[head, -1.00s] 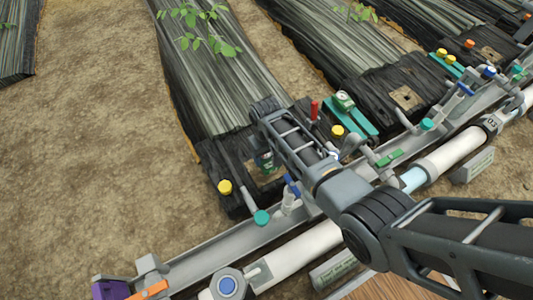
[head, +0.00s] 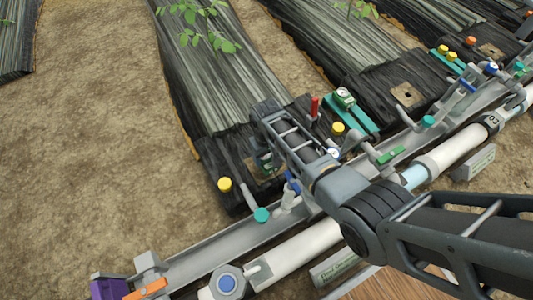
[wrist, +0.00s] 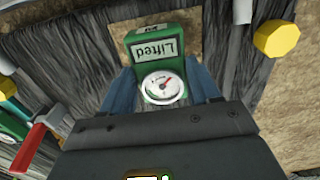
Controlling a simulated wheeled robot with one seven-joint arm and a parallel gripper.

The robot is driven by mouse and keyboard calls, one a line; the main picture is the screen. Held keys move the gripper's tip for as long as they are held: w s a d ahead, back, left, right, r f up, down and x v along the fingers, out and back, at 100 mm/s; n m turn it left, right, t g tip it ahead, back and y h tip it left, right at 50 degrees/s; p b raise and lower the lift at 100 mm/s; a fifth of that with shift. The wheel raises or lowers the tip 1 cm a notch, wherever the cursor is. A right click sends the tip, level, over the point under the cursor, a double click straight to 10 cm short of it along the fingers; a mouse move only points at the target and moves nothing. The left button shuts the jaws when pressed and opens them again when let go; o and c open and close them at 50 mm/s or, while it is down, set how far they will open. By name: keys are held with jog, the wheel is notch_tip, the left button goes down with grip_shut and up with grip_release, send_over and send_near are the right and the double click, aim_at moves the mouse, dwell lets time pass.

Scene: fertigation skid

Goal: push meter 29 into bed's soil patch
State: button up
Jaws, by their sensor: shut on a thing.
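My gripper (wrist: 162,84) is shut on a green meter (wrist: 154,47), with a blue-grey finger on each side. In the head view the gripper (head: 264,160) is over the near end of the middle black-covered bed, and my arm hides most of the meter. The bed's brown soil patch (head: 268,176) shows partly beneath it. The patch also shows behind the meter in the wrist view (wrist: 146,22). I cannot tell whether the meter touches the soil.
A yellow cap (head: 225,184) stands left of the patch and a red-handled valve (head: 314,106) to its right. Another green meter (head: 344,97) sits on a teal stand. A grey rail (head: 215,257) and white pipe (head: 300,246) run along the front. Bare ground is clear at left.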

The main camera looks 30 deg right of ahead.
jog(key=shift+f, duration=0.6)
jog(key=shift+f, duration=0.1)
jog(key=o, duration=1.2)
notch_tip(320, 180, up, 8)
jog(key=p, duration=0.8)
